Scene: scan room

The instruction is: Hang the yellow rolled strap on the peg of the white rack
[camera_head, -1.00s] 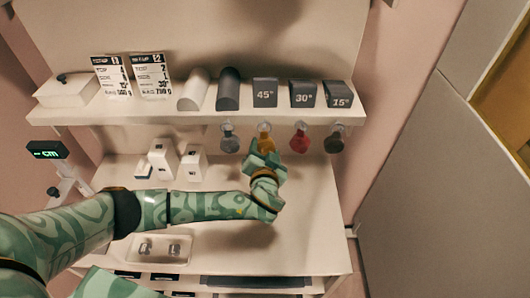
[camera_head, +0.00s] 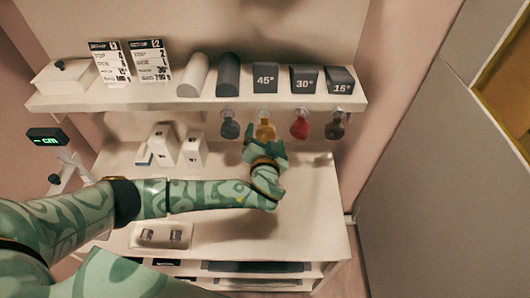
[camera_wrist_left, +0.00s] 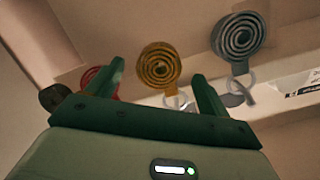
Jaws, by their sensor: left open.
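The yellow rolled strap (camera_head: 265,131) hangs below the white rack (camera_head: 180,103) in the head view, at one of its pegs. In the left wrist view the strap (camera_wrist_left: 158,65) is a flat spiral disc with a small clear ring below it in the picture. My left gripper (camera_head: 264,148) is open, just below and in front of the strap. In the wrist view its two green fingers stand on either side of the strap with gaps, and nothing is held. The exact peg contact is too small to tell. My right gripper is not in view.
A blue-grey strap (camera_head: 230,128) hangs to the left; a red strap (camera_head: 300,128) and a dark strap (camera_head: 336,130) hang to the right. Angle blocks (camera_head: 304,79) and rolls stand on the rack. White boxes (camera_head: 193,150) and a tray (camera_head: 160,234) sit on the counter below.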

